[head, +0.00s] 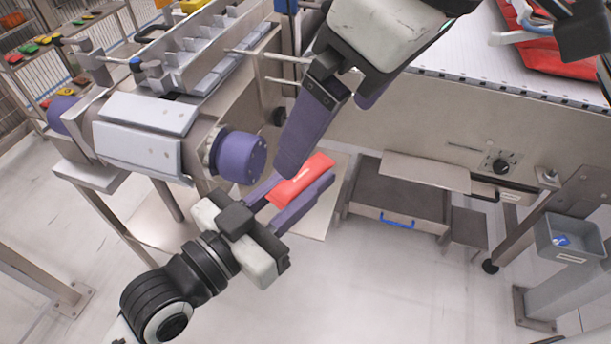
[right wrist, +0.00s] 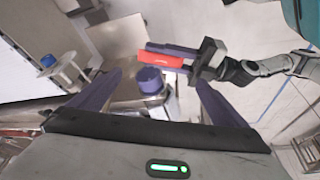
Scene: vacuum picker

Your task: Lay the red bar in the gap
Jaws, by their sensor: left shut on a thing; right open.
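The red bar (head: 300,181) is between the purple fingers of my left gripper (head: 302,190), which is shut on it. The bar is held tilted in the air above the floor, and it also shows in the right wrist view (right wrist: 160,61). My right gripper (head: 290,165) comes down from the top, its fingertips close to the bar in the head view. In the right wrist view its fingers (right wrist: 157,80) are spread wide with nothing between them. A metal frame with several slots (head: 205,55) is at the upper left; I cannot tell which opening is the gap.
A grey machine arm with a purple round end (head: 242,157) is just left of the bar. A white conveyor (head: 470,60) with red packs (head: 545,50) is at the upper right. A drawer with a blue handle (head: 398,222) and a grey bin (head: 570,238) are at the right.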

